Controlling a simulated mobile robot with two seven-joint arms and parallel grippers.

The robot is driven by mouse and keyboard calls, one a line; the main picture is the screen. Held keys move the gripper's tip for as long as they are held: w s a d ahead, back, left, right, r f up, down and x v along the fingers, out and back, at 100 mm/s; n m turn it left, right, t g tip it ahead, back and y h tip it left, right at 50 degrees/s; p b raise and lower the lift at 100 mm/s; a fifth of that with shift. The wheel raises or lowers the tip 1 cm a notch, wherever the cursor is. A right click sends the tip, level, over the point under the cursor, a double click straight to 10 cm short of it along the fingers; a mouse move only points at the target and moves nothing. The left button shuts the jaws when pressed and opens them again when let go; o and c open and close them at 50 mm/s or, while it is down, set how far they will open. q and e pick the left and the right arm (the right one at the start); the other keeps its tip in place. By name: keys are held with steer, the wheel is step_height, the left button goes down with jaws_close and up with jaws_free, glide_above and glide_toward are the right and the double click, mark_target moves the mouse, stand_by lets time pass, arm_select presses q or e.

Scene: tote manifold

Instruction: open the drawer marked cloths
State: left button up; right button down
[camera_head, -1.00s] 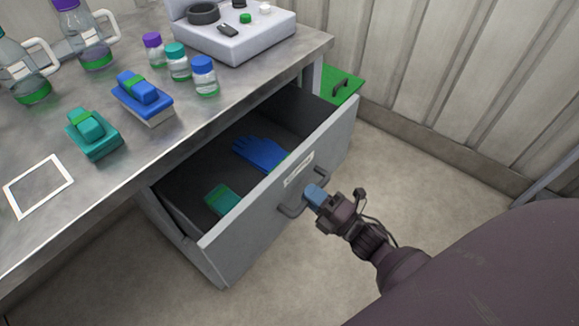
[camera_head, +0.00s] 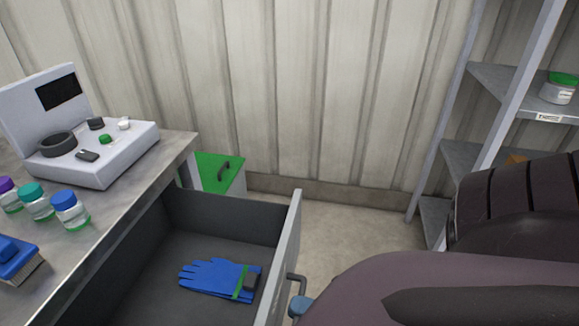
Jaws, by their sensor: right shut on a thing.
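The grey drawer (camera_head: 285,255) under the metal worktop stands open. Blue gloves (camera_head: 215,277) with a green band and a small dark piece lie inside it. Its front is seen nearly edge-on, so any label is hidden. A grey bar handle (camera_head: 297,278) sticks out from the front. My right gripper (camera_head: 299,305) is at this handle and shut on it; only its blue tip shows, and my arm hides the rest. My left gripper is out of view.
A white device (camera_head: 100,165) and small capped bottles (camera_head: 68,212) stand on the worktop (camera_head: 130,212). A green-topped box (camera_head: 217,170) stands on the floor behind the drawer. A shelf rack (camera_head: 497,110) is at the right. Some floor (camera_head: 345,228) is bare.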

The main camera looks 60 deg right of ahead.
stand_by(0.3)
steer(key=c, duration=1.1)
jaws_free()
steer(key=shift+c, duration=0.2)
steer(key=shift+s, duration=0.15)
steer(key=v, duration=1)
steer(key=shift+s, duration=0.3)
steer(key=shift+d+f, duration=0.1)
